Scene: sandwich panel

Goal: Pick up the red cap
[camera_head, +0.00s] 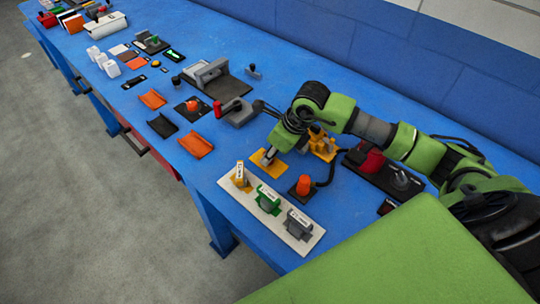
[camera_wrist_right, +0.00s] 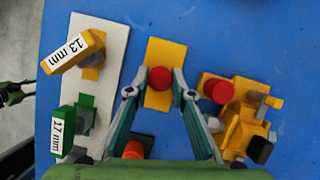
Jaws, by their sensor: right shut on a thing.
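The red cap (camera_wrist_right: 160,79) is a small round red piece over a yellow plate (camera_wrist_right: 158,102) in the right wrist view. My right gripper (camera_wrist_right: 160,74) has its two fingertips closed on the cap from both sides. Whether the cap touches the plate or is slightly raised, I cannot tell. In the head view my right gripper (camera_head: 268,158) is low over the yellow plate (camera_head: 277,170), and the cap is hidden behind the fingers.
A white board (camera_head: 312,236) with labelled yellow, green and grey holders stands nearby. An orange-topped piece (camera_head: 304,185) is in front, and a yellow fixture (camera_head: 322,147) stands to the right. Orange and black trays lie to the left.

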